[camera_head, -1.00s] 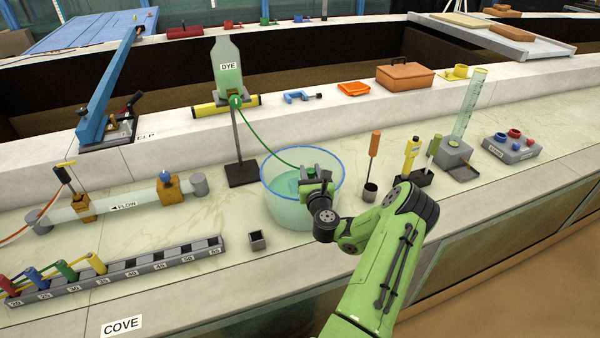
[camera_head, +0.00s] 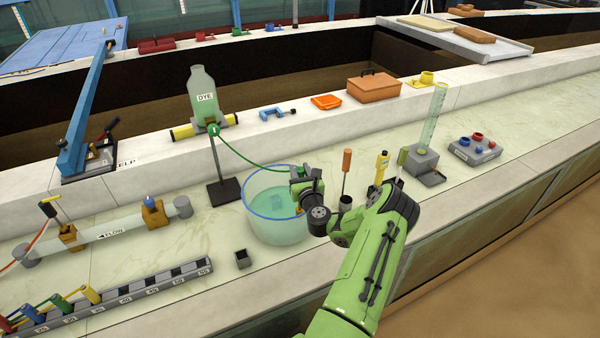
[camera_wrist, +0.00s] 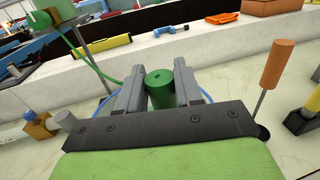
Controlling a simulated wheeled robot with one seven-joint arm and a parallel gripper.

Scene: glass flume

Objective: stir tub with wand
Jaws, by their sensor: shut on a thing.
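The clear tub (camera_head: 262,227) with a blue rim stands on the pale bench and holds a pale green liquid. My gripper (camera_head: 298,180) is over the right part of the tub. In the wrist view my gripper (camera_wrist: 160,90) is shut on a green cylindrical handle (camera_wrist: 160,88), which I take to be the wand. Its handle stands between the two grey fingers. The wand's lower part is hidden in the wrist view, and I cannot tell clearly how deep it reaches.
A green hose runs from the dye bottle (camera_head: 203,95) towards the tub. An orange-handled tool (camera_head: 346,162) in a dark cup and a yellow tool (camera_head: 381,168) stand close on the right. A small dark square cup (camera_head: 242,259) is at the front left.

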